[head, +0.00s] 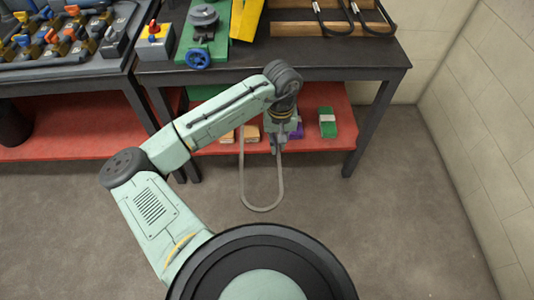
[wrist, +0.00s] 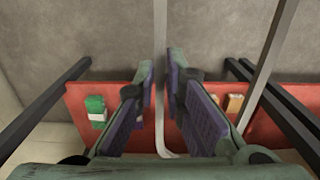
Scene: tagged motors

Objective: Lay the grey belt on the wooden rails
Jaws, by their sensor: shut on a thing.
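The grey belt (head: 262,209) hangs as a long loop from my gripper (head: 279,143), in front of the dark workbench and below its top in the head view. In the wrist view my gripper (wrist: 161,88) is shut on one strand of the belt (wrist: 160,30), which runs between the purple finger pads. Its other strand slants down on the right, apart from the fingers. The wooden rails (head: 312,29) lie on the bench top at the upper right. Black belts lie on them.
The workbench top (head: 350,60) stands between the belt and the rails. A red lower shelf (head: 305,130) holds a green-and-white box (head: 327,122) and other small boxes. A green vice-like device (head: 204,35) stands left of the rails. A block wall (head: 485,110) bounds the right; floor is clear.

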